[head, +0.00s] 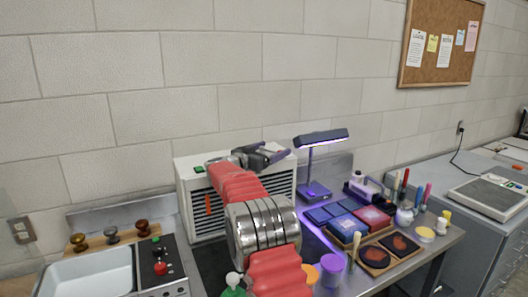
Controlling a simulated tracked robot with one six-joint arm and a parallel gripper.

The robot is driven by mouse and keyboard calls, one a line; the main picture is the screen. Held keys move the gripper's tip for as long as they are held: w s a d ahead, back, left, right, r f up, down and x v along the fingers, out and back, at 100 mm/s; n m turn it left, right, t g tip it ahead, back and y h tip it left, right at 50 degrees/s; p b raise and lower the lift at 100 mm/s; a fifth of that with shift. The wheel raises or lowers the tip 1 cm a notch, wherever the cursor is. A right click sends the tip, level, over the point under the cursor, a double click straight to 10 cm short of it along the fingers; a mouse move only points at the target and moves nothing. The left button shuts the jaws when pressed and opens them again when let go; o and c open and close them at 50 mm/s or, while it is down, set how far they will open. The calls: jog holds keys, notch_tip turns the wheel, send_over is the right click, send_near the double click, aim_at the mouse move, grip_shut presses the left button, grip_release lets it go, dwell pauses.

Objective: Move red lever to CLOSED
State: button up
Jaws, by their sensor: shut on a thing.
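My gripper (276,152), dark grey, is at the top edge of a white louvred box (186,172) against the wall. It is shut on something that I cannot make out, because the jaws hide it. A narrow orange-red piece (208,204) stands upright on the left part of the box's front. It may be the red lever, but it is too small to be sure, and my gripper is apart from it. My red-sleeved arm covers much of the box's front. No CLOSED marking can be read.
A control panel (150,249) with a red knob (160,268) and a white basin (90,275) are at left. A lit lamp (315,190), dark blue trays (347,230), a purple cup (332,268) and several upright tools crowd the bench at right.

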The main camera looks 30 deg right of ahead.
jog(key=shift+s+d+f, duration=0.1)
jog(key=shift+s+d, duration=0.1)
jog(key=shift+s, duration=0.05)
jog(key=o, duration=1.4)
jog(key=shift+a, duration=0.1)
jog(key=shift+c, duration=0.2)
jog(key=shift+a, duration=0.2)
jog(key=shift+a, duration=0.2)
jog(key=v, duration=1.3)
jog(key=shift+s, duration=0.15)
jog(key=shift+c, duration=0.4)
